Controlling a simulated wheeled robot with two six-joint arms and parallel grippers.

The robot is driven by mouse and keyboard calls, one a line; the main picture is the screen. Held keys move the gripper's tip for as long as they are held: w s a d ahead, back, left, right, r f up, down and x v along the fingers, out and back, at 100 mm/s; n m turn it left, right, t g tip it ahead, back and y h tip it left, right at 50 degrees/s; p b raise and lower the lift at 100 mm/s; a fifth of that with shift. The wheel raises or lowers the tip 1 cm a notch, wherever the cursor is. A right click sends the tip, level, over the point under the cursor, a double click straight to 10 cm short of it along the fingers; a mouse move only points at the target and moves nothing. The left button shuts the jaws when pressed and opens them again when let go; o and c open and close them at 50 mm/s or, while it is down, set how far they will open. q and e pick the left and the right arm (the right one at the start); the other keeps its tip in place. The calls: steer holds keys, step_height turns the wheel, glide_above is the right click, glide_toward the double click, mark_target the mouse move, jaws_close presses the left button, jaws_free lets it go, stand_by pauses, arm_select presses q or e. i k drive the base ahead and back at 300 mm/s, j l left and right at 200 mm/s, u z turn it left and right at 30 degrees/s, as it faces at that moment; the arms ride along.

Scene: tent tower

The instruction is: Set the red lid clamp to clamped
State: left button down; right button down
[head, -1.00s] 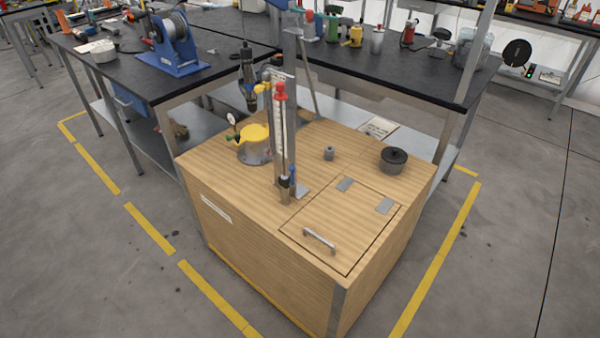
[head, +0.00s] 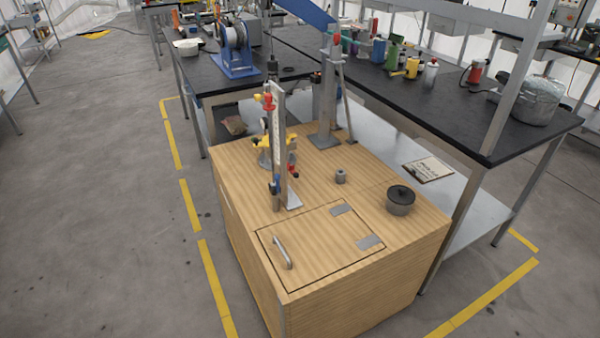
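A grey pot with a yellow lid (head: 263,142) stands on the wooden cabinet, partly hidden behind an upright metal post with a white scale (head: 279,130). A small red part (head: 293,170) shows low beside the pot, just right of the post. Another red part (head: 268,102) sits near the post's top. I cannot tell for certain which is the red lid clamp, nor its position; both are small. A blue part (head: 275,185) is low on the post. Neither of my grippers is in view.
The wooden cabinet top (head: 320,185) has a hatch with a metal handle (head: 281,253). A small grey weight (head: 341,176) and a dark round pot (head: 400,199) stand on it. A grey column (head: 326,105) rises behind. Black workbenches (head: 440,110) lie beyond; floor is clear at left.

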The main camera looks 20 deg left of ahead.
mark_target(291, 169)
steer(key=i+l+u, duration=0.15)
steer(key=l, duration=0.25)
steer(key=i+l+u, duration=0.1)
steer(key=i+l, duration=0.15)
steer(key=l, duration=0.15)
steer(key=i+l+u, duration=0.15)
steer(key=l, duration=0.25)
steer(key=i+l+u, duration=0.1)
steer(key=l, duration=0.35)
steer(key=i+l+u, duration=0.15)
steer(key=l, duration=0.3)
steer(key=i+l+u, duration=0.1)
steer(key=l, duration=0.35)
steer(key=i+l, duration=0.1)
steer(key=l, duration=0.2)
steer(key=i+l, duration=0.1)
steer(key=l, duration=0.2)
steer(key=i+l, duration=0.1)
steer(key=l, duration=0.2)
steer(key=u, duration=0.05)
